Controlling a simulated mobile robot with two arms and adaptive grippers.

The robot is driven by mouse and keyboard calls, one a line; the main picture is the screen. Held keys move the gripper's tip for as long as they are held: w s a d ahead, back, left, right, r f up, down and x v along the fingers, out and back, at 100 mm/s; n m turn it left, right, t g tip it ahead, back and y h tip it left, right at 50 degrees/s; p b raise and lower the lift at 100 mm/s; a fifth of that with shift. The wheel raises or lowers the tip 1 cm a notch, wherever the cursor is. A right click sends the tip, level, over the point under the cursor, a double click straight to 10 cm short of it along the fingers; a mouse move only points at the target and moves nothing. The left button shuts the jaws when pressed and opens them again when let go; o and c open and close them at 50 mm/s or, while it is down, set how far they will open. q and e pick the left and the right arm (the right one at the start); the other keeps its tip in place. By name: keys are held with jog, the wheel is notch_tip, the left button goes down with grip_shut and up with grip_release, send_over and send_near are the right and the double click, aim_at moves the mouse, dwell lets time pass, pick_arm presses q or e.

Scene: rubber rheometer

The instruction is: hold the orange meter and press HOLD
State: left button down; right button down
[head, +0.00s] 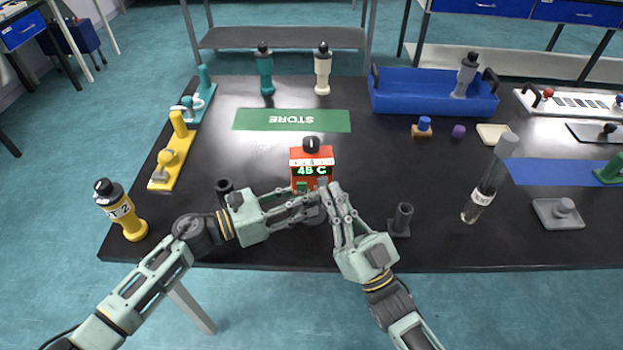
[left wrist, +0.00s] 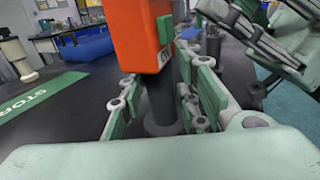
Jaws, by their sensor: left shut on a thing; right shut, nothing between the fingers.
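The orange meter (head: 311,158) is upright near the middle of the black table, with a dark knob on top and a lit green display. A green button (head: 301,187) is low on its face; a green block also shows on its side in the left wrist view (left wrist: 165,28). My left gripper (head: 317,207) is shut on the meter's dark handle (left wrist: 162,95), below the orange body. Whether the meter's foot touches the table is unclear. My right gripper (head: 327,188) is shut and empty, its tips close to the meter's lower right; contact cannot be told.
A green STORE mat (head: 291,120) lies behind the meter. Dark holders (head: 402,217) stand near the front edge. A yellow bottle (head: 122,210) is at the left corner, a clear tube (head: 487,190) at right. A blue bin (head: 420,95) is at the back.

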pick_arm(q)
jog(key=shift+f, duration=0.15)
pick_arm(e)
jog(key=shift+w, duration=0.1)
jog(key=shift+w, duration=0.35)
jog(key=shift+w, duration=0.3)
dwell(0.5)
jog(key=shift+s, duration=0.75)
jog(key=s, duration=0.6)
jog(key=shift+d, duration=0.15)
